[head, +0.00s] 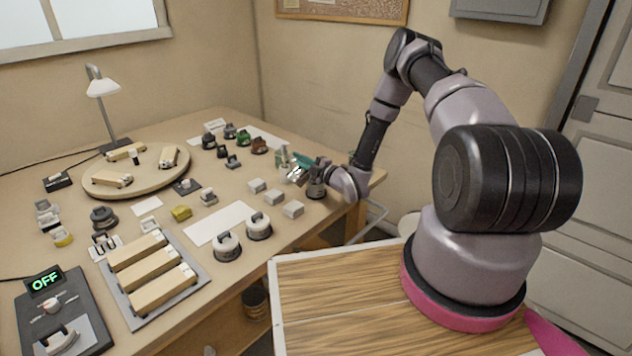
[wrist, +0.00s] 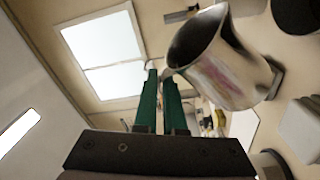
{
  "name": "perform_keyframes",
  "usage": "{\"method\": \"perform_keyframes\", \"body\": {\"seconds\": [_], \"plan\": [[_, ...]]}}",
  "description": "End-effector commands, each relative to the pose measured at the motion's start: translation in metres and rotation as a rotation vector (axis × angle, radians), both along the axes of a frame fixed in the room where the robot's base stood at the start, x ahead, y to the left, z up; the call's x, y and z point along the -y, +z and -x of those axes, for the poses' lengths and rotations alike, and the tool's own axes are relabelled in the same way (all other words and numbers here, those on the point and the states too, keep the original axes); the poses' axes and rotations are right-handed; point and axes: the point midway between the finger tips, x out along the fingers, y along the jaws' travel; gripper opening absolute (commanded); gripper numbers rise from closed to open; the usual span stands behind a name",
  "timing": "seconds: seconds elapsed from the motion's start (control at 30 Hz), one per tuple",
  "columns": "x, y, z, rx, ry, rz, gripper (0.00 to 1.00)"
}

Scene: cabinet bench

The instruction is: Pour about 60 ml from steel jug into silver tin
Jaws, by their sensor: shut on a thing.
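The steel jug (wrist: 228,72) fills the upper right of the wrist view, its open mouth facing up and left in the picture. My gripper (wrist: 160,72) has green fingers, which are closed beside the jug near its rim; the grip point is partly hidden. In the head view my gripper (head: 305,162) is at the right end of the bench, with the shiny jug (head: 295,175) at its fingertips, above the bench top. The jug's exact tilt and its contents cannot be made out. I cannot pick out the silver tin with certainty; small items near the gripper are partly hidden.
Several pale blocks (head: 274,197) stand left of and in front of the gripper. A dark round container (head: 317,190) is just below it. Dark, green and brown items (head: 259,146) stand behind.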

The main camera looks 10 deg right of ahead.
Motion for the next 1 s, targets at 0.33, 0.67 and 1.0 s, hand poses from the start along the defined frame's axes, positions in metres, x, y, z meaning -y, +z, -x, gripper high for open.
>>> {"method": "perform_keyframes", "body": {"seconds": [0.33,0.67,1.0], "plan": [[0.006,-0.003,-0.002,-0.030,0.000,-0.086,0.00],[0.009,-0.005,-0.003,-0.049,-0.001,-0.133,0.00],[0.014,-0.006,-0.006,-0.073,-0.001,-0.199,0.00]]}}
